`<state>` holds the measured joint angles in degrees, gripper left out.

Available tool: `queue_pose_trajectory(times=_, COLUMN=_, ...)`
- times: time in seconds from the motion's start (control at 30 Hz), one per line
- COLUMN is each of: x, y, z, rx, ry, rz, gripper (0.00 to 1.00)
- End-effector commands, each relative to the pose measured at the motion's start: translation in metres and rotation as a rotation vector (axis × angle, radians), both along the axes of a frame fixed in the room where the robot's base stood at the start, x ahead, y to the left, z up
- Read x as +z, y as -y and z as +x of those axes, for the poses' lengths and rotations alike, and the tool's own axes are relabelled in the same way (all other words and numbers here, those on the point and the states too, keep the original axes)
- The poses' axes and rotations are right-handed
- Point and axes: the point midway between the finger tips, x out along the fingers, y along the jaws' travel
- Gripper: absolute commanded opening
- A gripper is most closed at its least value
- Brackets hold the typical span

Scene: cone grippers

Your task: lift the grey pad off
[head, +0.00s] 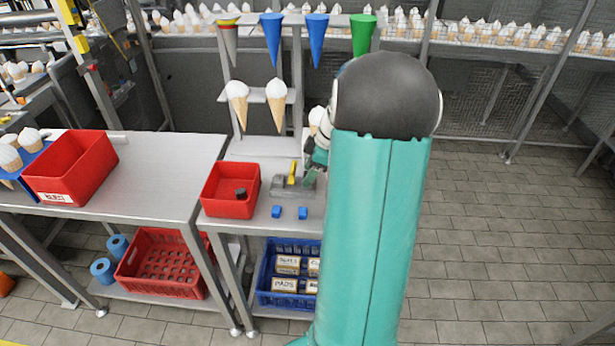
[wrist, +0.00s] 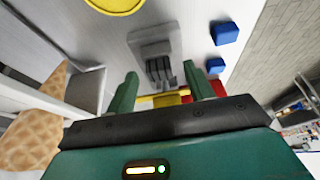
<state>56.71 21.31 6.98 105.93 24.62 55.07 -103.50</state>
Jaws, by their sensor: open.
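On the small metal table, a grey fixture (head: 283,187) carries a yellow upright piece (head: 292,172). In the wrist view a flat grey block (wrist: 152,42) lies beyond my fingers, with a darker grey ribbed piece (wrist: 160,72) at its near side. I cannot tell for sure which of these greys is the pad. My gripper (wrist: 163,90) is open, its two green fingers apart, the ribbed piece showing in the gap between them. Nothing is visibly held. In the head view my arm hides most of the gripper, just right of the fixture.
Two blue blocks (head: 289,212) lie in front of the fixture. A red bin (head: 215,208) with a dark object (head: 240,194) in it stands to the left. Ice cream cones (head: 277,108) hang in a rack behind. A blue crate (head: 262,290) is below.

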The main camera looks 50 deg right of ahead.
Motion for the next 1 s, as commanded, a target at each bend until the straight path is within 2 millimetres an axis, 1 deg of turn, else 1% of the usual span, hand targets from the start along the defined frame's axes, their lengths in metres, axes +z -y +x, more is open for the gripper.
queue_pose_trajectory(times=0.23, x=-0.002, y=0.0, z=0.001, rx=0.0, ry=0.001, rz=-0.001, gripper=0.53)
queue_pose_trajectory(times=0.37, x=-0.002, y=0.0, z=0.001, rx=0.0, ry=0.001, rz=-0.001, gripper=0.27)
queue_pose_trajectory(times=0.4, x=-0.002, y=0.0, z=0.001, rx=0.0, ry=0.001, rz=-0.001, gripper=0.19)
queue_pose_trajectory(times=0.47, x=-0.002, y=0.0, z=0.001, rx=0.0, ry=0.001, rz=-0.001, gripper=0.08)
queue_pose_trajectory(times=0.5, x=-0.002, y=0.0, z=0.0, rx=0.0, ry=0.001, rz=-0.001, gripper=0.06)
queue_pose_trajectory(times=0.83, x=0.001, y=0.0, z=0.001, rx=-0.001, ry=0.001, rz=-0.001, gripper=0.06)
queue_pose_trajectory(times=1.0, x=0.015, y=0.0, z=0.001, rx=0.0, ry=0.002, rz=-0.002, gripper=0.05)
